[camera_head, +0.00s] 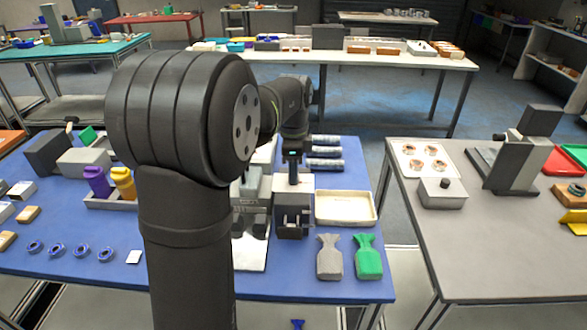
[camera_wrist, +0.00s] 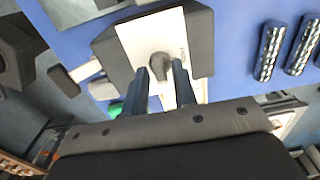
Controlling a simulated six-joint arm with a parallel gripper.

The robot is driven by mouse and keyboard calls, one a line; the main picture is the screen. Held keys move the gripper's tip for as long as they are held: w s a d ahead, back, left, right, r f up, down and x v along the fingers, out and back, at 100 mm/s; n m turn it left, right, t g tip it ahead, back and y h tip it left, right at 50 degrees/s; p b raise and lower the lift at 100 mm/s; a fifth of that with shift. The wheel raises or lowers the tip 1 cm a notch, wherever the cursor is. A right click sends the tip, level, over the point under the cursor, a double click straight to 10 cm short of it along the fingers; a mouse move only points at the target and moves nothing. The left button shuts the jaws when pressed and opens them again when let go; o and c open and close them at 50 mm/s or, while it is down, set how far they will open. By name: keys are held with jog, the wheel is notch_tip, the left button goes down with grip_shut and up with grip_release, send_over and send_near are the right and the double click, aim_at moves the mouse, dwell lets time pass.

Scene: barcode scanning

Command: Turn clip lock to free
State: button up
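In the wrist view, a dark grey rounded knob (camera_wrist: 161,65), which looks like the clip lock, stands on a white panel (camera_wrist: 130,38) set on a dark grey block (camera_wrist: 202,40). My gripper (camera_wrist: 160,73) is open, with its two dark fingers apart at either side of the knob's near end. I cannot tell whether either finger touches the knob. Any markings for the lock's positions are too small to read. In the head view, my gripper (camera_head: 292,160) points down over the blue table, and my arm hides part of the fixture there.
Purple (camera_head: 97,181) and yellow (camera_head: 123,182) bottles stand at left. A grey table (camera_head: 480,255) is at right.

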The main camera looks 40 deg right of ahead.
grip_shut()
jog(key=shift+n, duration=0.4)
jog(key=n, duration=0.7)
jog(key=shift+n, duration=0.3)
jog(key=n, duration=0.9)
jog(key=shift+n, duration=0.4)
